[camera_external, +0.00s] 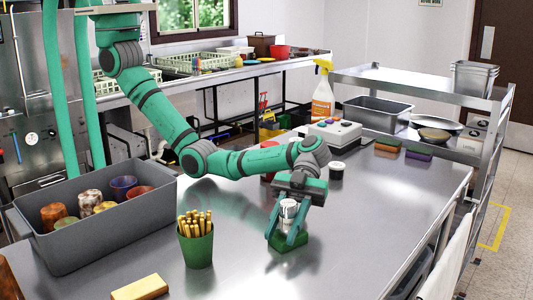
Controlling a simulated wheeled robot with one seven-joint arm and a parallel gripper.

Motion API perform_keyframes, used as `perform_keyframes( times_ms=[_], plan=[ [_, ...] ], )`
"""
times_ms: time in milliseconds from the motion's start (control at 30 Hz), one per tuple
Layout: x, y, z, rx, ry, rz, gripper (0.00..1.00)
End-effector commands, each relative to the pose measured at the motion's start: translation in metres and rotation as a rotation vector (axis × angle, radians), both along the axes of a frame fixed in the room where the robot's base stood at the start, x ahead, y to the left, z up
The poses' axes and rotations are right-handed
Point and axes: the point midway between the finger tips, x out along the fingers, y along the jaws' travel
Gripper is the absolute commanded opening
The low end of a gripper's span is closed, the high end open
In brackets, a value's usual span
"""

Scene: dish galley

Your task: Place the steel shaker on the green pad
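The steel shaker (288,209) is small and silvery with a pale top. It is upright between the two fingers of my gripper (286,236), which points down at the middle of the steel table. The fingers hide much of its sides and lower part. The green pad (291,253) lies directly below the shaker and the fingertips. I cannot tell whether the shaker's base touches the pad, or whether the fingers press on the shaker or stand apart from it.
A green cup of yellow sticks (196,245) stands left of my gripper, and a grey bin of cups (90,243) further left. A yellow block (140,287) lies at the front. A small dark-and-white jar (337,170) stands behind my gripper.

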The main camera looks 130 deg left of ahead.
Motion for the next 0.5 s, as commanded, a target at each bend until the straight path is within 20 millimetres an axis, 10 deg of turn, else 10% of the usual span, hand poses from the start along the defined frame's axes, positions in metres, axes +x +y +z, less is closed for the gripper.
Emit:
perform_keyframes(
  times_ms=[500],
  plan=[
    [-0.0016,0.0068,0.0047,0.000,-0.001,0.002,0.49]
  ],
)
